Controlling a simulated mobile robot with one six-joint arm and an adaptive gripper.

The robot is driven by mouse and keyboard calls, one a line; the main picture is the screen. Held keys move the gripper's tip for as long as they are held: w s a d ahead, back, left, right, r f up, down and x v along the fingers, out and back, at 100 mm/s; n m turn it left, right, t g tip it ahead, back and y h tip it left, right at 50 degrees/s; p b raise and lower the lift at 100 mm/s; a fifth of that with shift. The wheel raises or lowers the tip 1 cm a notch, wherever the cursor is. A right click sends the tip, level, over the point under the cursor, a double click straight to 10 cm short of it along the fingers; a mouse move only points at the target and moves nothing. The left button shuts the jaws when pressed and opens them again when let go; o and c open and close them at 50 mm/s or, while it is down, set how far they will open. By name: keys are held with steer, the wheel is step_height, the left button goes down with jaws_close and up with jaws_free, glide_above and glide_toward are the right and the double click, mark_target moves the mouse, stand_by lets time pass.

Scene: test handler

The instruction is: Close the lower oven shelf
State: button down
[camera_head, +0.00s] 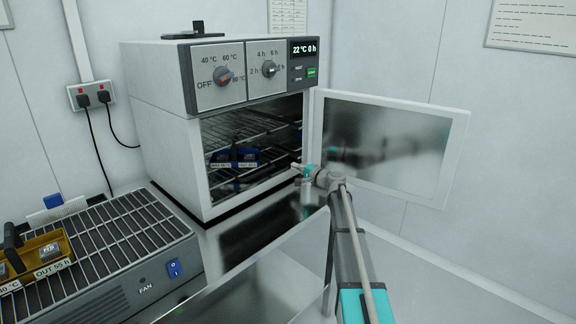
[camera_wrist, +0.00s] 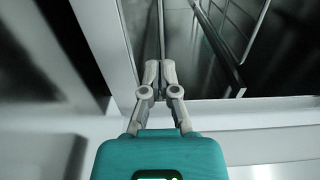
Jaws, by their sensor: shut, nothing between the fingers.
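The oven (camera_head: 160,125) is a white box with a grey control panel, and its door (camera_head: 391,145) stands open to the right. Several wire shelves (camera_head: 238,120) show inside, and the lower shelf (camera_head: 265,172) is partly visible in the dark cavity. My gripper (camera_head: 294,167) is shut and empty at the right side of the oven's opening, in front of the cavity. In the wrist view my gripper (camera_wrist: 160,65) has its fingertips together at the front edge of the oven, near wire rods (camera_wrist: 215,35). I cannot tell whether it touches a shelf.
A dark carrier with labels (camera_head: 235,158) sits on a shelf inside the oven. A fan cooling rack (camera_head: 110,245) with a yellow tray (camera_head: 45,250) stands at the left. The open door is close beside my arm on the right.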

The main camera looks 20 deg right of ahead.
steer(key=v, duration=0.6)
steer(key=shift+s+d, duration=0.1)
steer(key=shift+s, duration=0.25)
steer(key=shift+s, duration=0.1)
